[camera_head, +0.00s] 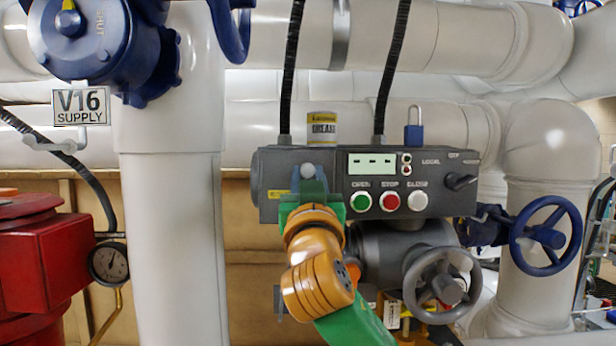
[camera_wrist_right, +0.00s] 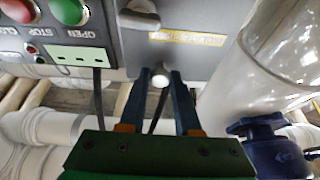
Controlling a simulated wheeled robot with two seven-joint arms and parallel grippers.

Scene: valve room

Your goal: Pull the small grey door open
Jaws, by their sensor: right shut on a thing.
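The small grey door (camera_wrist_right: 208,52) is the plain dark-grey left part of the front of the grey control box, with a narrow yellow label. In the head view its face shows at the left of the buttons (camera_head: 268,208), partly hidden by my right arm. A pale round knob (camera_wrist_right: 160,78) sits between the fingertips of my right gripper (camera_wrist_right: 160,76); it also shows in the head view (camera_head: 308,171). The right gripper is shut on this knob. I see no clear gap around the door's edge. My left gripper is not in view.
The control box's buttons (camera_head: 389,201) and dark selector handle (camera_head: 461,181) are right of my gripper. A grey handwheel (camera_head: 440,286) is below, a blue one (camera_head: 546,236) farther right. A thick white vertical pipe (camera_head: 170,230) stands close on the left.

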